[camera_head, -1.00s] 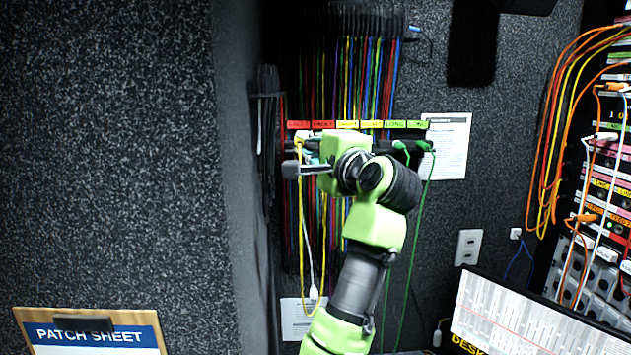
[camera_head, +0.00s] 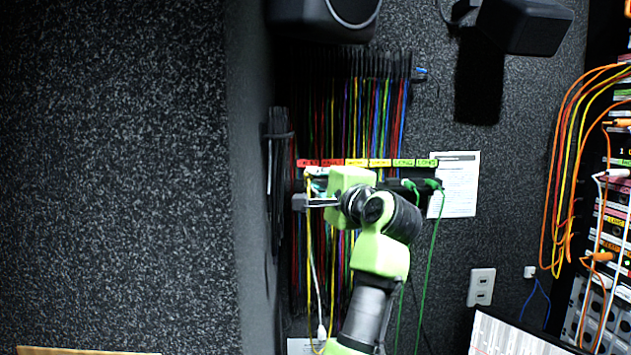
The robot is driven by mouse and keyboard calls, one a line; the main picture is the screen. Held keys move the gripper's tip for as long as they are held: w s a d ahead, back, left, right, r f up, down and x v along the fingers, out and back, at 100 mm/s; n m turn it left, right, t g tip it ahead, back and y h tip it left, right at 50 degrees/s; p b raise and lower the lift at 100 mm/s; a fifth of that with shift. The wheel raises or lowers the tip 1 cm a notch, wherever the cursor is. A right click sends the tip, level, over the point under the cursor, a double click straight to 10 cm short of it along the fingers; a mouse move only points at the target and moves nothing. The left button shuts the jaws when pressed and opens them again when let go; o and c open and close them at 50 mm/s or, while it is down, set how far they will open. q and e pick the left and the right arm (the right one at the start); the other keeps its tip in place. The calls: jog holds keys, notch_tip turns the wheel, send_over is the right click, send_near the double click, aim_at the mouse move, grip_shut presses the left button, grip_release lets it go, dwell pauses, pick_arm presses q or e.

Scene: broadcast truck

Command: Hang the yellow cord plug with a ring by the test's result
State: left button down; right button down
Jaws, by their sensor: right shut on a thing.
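My right gripper (camera_head: 316,187) is at the left end of the dark hook rail (camera_head: 385,184), under the red labels (camera_head: 320,163). It is shut on the yellow cord's plug, which is mostly hidden by the fingers and my wrist. The yellow cord (camera_head: 309,245) hangs down from the gripper. A white plug (camera_head: 322,333) hangs low beside it. I cannot tell whether the ring is on a hook. Yellow labels (camera_head: 368,163) and green labels (camera_head: 414,163) continue the row to the right. My left gripper is out of view.
Two green plugs (camera_head: 433,184) with green cords hang at the right of the rail. Many coloured cords (camera_head: 375,110) hang behind it. A side wall (camera_head: 250,200) stands close on the left. A patch rack (camera_head: 605,215) with orange cords is at far right.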

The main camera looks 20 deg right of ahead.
jog(key=w+f, duration=0.2)
jog(key=w, duration=0.1)
jog(key=w+d+b, duration=0.1)
jog(key=shift+w+d+f, duration=0.1)
jog(key=shift+w+f, duration=0.05)
jog(key=shift+f, duration=0.25)
dwell(0.4)
jog(key=shift+d+f+p, duration=0.1)
jog(key=shift+p, duration=0.4)
dwell(1.0)
jog(key=c, duration=2)
grip_release()
jog(key=shift+o, duration=0.5)
jog(key=o, duration=1)
jog(key=shift+s, duration=0.3)
